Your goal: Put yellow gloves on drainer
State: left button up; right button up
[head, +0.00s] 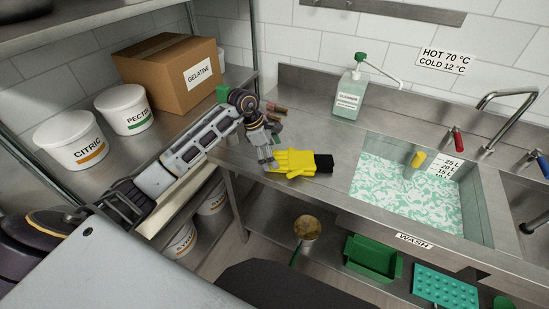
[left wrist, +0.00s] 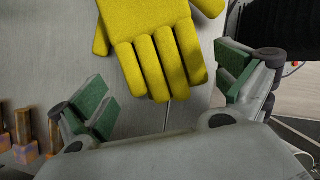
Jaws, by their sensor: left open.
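The yellow gloves (head: 296,161) with a black cuff lie on the steel counter, left of the wash sink. My left gripper (head: 267,163) is at their finger end. In the left wrist view, the yellow gloves (left wrist: 160,55) show with their fingers pointing toward my left gripper (left wrist: 168,95). Its green-padded fingers are spread wide, with the glove fingertips between them; I cannot tell whether they touch. The gripper holds nothing. I cannot make out a drainer for certain. My right gripper is not in view.
The wash sink (head: 358,190) holds foamy green water. A cleanser bottle (head: 349,95) stands behind it. Small brown items (head: 276,108) sit near my wrist. A gelatine box (head: 170,75) and white tubs stand on the left. A green bin (head: 372,262) is on the lower shelf.

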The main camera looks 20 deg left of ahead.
pick_arm(q)
jog(key=v, duration=1)
jog(key=shift+b, duration=0.45)
